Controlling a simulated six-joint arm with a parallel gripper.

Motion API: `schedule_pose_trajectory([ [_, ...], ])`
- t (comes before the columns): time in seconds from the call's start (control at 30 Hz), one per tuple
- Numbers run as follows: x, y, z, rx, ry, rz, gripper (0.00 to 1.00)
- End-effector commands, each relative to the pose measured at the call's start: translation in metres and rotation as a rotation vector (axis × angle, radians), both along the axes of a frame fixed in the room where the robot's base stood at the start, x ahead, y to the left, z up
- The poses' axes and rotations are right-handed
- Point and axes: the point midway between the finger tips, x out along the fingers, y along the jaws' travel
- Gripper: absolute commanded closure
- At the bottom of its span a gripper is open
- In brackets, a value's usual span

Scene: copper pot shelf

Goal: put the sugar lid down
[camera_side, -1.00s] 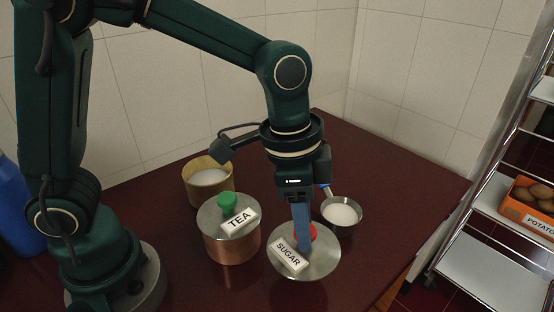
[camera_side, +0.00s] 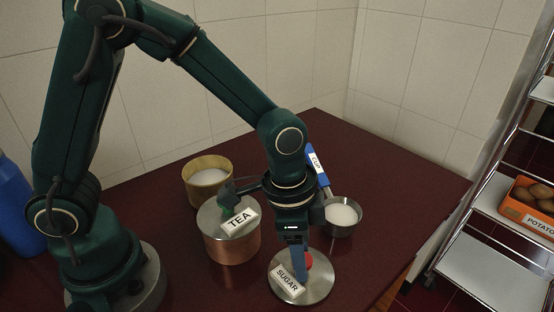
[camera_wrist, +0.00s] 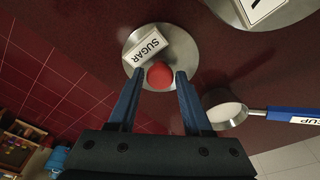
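The sugar lid (camera_side: 318,285) is a flat steel disc with a red knob and a white SUGAR label. It is level, at or just above the dark red tabletop near the front edge; any small gap under it cannot be made out. My gripper (camera_side: 301,272) points down over it. The lid (camera_wrist: 134,46) shows beyond the fingertips there.
The copper TEA pot (camera_side: 232,246) with its lid stands to the left. A brass pot of white contents (camera_side: 207,173) is behind it. A steel cup (camera_side: 342,216) with a blue CUP handle sits close behind my gripper. Bare tabletop (camera_side: 400,200) lies to the right.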

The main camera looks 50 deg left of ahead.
Motion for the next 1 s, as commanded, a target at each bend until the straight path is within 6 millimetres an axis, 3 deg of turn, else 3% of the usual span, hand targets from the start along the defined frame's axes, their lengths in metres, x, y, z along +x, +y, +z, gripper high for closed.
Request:
schedule_pose_trajectory([
  [0.47, 0.0, 0.0, 0.008, -0.002, -0.004, 0.0, 0.3],
  [1.0, -0.01, 0.011, 0.105, -0.002, -0.005, 0.001, 0.3],
])
